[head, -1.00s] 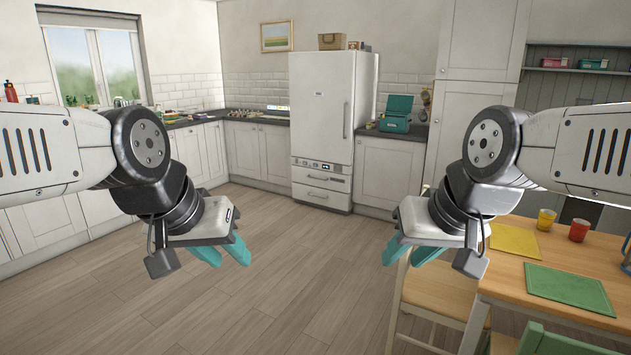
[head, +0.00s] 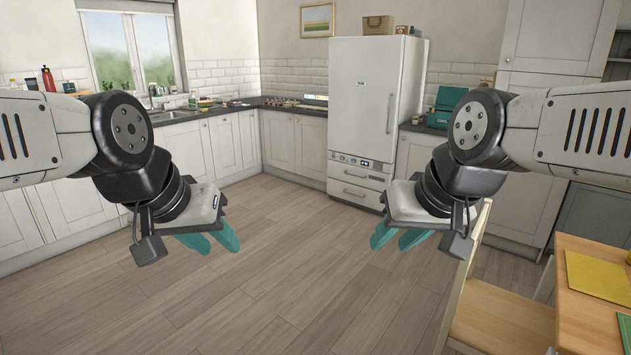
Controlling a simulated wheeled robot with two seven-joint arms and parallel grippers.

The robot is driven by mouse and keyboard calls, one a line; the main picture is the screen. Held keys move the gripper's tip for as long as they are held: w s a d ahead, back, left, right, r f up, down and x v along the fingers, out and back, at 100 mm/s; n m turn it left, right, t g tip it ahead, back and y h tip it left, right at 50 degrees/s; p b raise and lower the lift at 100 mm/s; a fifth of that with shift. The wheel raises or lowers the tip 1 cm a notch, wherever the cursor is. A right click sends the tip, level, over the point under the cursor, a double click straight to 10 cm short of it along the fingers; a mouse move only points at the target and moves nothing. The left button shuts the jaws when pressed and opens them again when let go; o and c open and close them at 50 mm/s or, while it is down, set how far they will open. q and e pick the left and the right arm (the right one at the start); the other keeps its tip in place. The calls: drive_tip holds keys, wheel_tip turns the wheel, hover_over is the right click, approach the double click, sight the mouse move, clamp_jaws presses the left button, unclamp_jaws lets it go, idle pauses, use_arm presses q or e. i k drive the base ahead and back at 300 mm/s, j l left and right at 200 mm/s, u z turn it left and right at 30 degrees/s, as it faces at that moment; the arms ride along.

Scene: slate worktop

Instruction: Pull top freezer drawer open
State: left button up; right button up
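A tall white fridge-freezer (head: 364,100) stands against the back wall. Its large upper door is shut. Below a control strip (head: 361,162) are two low drawers. The upper freezer drawer (head: 357,176) and the lower one (head: 354,193) both look shut, each with a handle bar. My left gripper (head: 215,242) is in the left foreground, its teal fingers apart and empty. My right gripper (head: 394,240) is in the right foreground, fingers apart and empty. Both are well short of the fridge, across open floor.
Wooden floor (head: 290,270) is clear between me and the fridge. A chair (head: 495,315) and a wooden table (head: 580,300) with a yellow mat (head: 598,276) are at the right. White cabinets (head: 292,143) run along the left and back. A teal box (head: 446,106) sits right of the fridge.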

sight(373, 179)
drive_tip(key=i, duration=5.3)
drive_tip(key=i+j+z, duration=0.25)
drive_tip(key=i, duration=0.5)
drive_tip(key=l, duration=0.15)
